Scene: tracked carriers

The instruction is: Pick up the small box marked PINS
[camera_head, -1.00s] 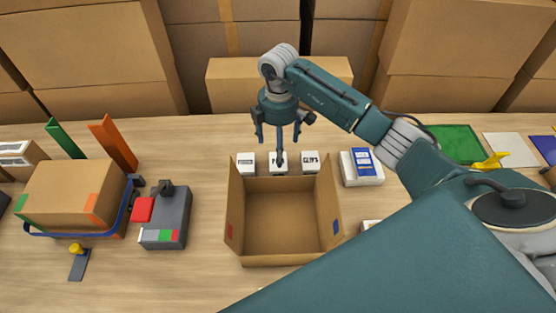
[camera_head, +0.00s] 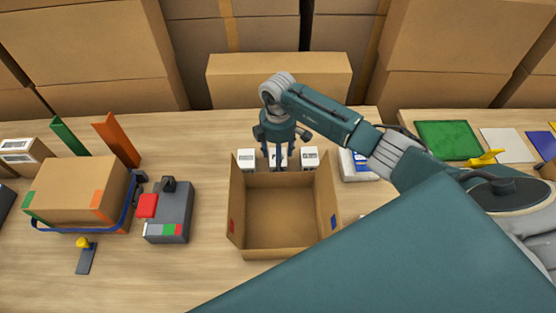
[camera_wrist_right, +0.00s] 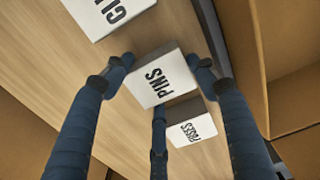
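The small white box marked PINS (camera_wrist_right: 161,78) is in the middle of the right wrist view. In the head view the PINS box (camera_head: 278,155) is the middle one of three small white boxes, partly hidden by my right gripper (camera_head: 278,162). My right gripper (camera_wrist_right: 161,68) is open, with its dark fingers spread around the PINS box. Two fingertips are near opposite sides of it and a third is near its lower edge; I cannot tell whether they touch it. My left gripper is in neither view.
The FUSES box (camera_wrist_right: 191,130) and another white box (camera_wrist_right: 103,12) flank PINS closely. An open carton (camera_head: 240,250) stands just in front of the row. A white-and-blue pack (camera_head: 352,167) lies right of it. A grey device (camera_head: 172,215) and a strapped carton (camera_head: 70,190) are left.

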